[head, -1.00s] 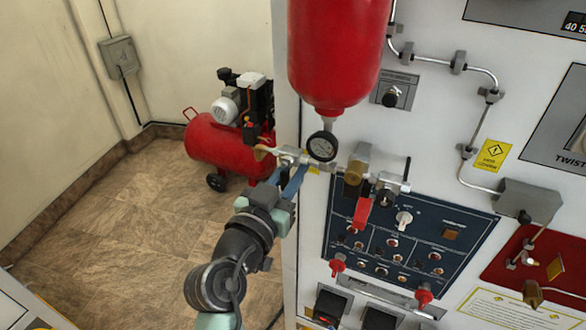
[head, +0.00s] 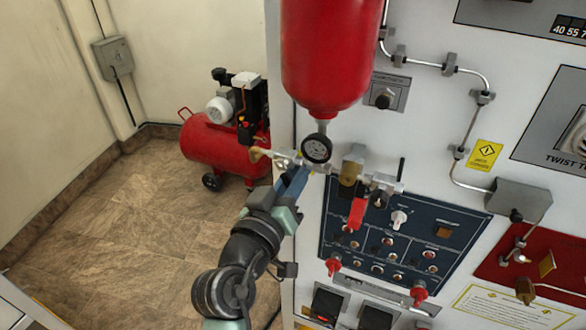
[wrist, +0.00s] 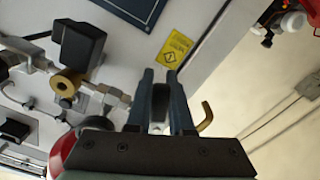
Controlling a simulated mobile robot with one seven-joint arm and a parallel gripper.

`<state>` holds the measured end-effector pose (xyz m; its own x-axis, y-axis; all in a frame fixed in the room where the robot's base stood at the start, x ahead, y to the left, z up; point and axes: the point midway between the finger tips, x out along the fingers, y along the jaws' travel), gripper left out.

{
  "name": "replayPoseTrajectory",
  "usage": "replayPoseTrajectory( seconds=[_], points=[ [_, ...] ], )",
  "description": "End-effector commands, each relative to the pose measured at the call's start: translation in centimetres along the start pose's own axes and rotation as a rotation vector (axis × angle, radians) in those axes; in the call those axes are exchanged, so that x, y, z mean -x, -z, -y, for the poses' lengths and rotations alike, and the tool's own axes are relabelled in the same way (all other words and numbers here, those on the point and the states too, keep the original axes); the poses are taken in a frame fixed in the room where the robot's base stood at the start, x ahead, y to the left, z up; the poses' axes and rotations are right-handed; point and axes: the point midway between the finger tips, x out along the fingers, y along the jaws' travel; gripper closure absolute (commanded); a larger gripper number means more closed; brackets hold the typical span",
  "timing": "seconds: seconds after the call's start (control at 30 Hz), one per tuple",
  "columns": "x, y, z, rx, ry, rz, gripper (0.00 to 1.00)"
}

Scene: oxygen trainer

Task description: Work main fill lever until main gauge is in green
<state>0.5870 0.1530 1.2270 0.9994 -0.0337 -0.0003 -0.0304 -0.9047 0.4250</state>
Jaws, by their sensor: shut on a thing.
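The main gauge (head: 317,148) is a small round dial with a dark rim, just under the red cylinder (head: 325,60). Its needle and any green band are too small to read. My gripper (head: 297,172) is just below and left of the gauge, at the metal valve fitting (head: 284,156). In the wrist view its blue fingers (wrist: 161,90) are shut on a small grey piece, which I take as the main fill lever (wrist: 159,103); the fingers hide most of it. A brass hooked outlet (wrist: 206,117) is beside the fingers, apart from them.
A red compressor (head: 215,150) stands on the floor behind left. The floor at left is clear.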

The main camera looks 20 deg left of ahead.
Motion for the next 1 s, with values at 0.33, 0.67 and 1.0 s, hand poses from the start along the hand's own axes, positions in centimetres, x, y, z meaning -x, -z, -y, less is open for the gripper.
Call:
replayPoseTrajectory(
  seconds=[0.33, 0.67, 1.0],
  points=[
    [0.01, 0.07, -0.66, 0.159, -0.001, 0.001, 1.0],
    [0.01, 0.06, -0.74, 0.191, 0.0, 0.001, 1.0],
    [0.01, 0.06, -0.72, 0.19, 0.0, 0.0, 0.6]
  ],
)
